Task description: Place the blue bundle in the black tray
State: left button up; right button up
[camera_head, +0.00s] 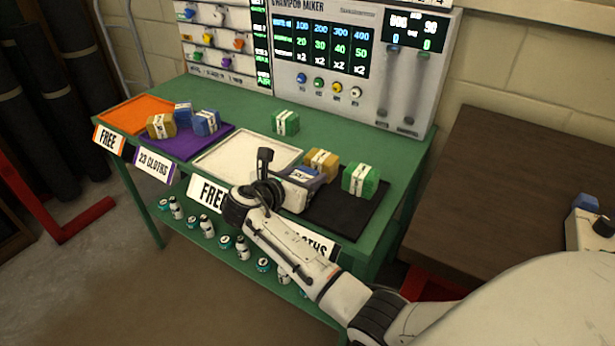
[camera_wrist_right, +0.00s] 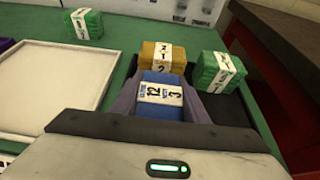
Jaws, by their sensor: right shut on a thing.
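My right gripper (camera_head: 301,180) is shut on a blue bundle (camera_wrist_right: 160,104) with a white printed band, which sits between the fingers in the right wrist view. In the head view the bundle (camera_head: 308,173) is mostly hidden by the gripper. It is at the left part of the black tray (camera_head: 343,214), close to a tan bundle (camera_head: 321,163). I cannot tell whether it touches the tray. A green bundle (camera_head: 360,180) stands at the black tray's right side. My left gripper is out of view.
Left of the black tray is an empty white tray (camera_head: 232,168). A purple tray (camera_head: 190,150) holds tan and blue bundles, and an orange tray (camera_head: 135,112) is empty. A green bundle (camera_head: 285,122) stands behind the white tray. The dispenser panel (camera_head: 345,60) rises behind the table.

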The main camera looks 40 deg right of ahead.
jog(key=o, duration=1.1)
jog(key=shift+f, duration=0.1)
jog(key=shift+o, duration=0.2)
jog(key=shift+s+a+r, duration=0.1)
jog(key=shift+a+r, duration=0.15)
jog(key=shift+r, duration=0.05)
jog(key=v, duration=1.1)
jog(key=shift+s+a+p, duration=0.15)
jog(key=shift+p, duration=0.2)
jog(key=shift+r, duration=0.1)
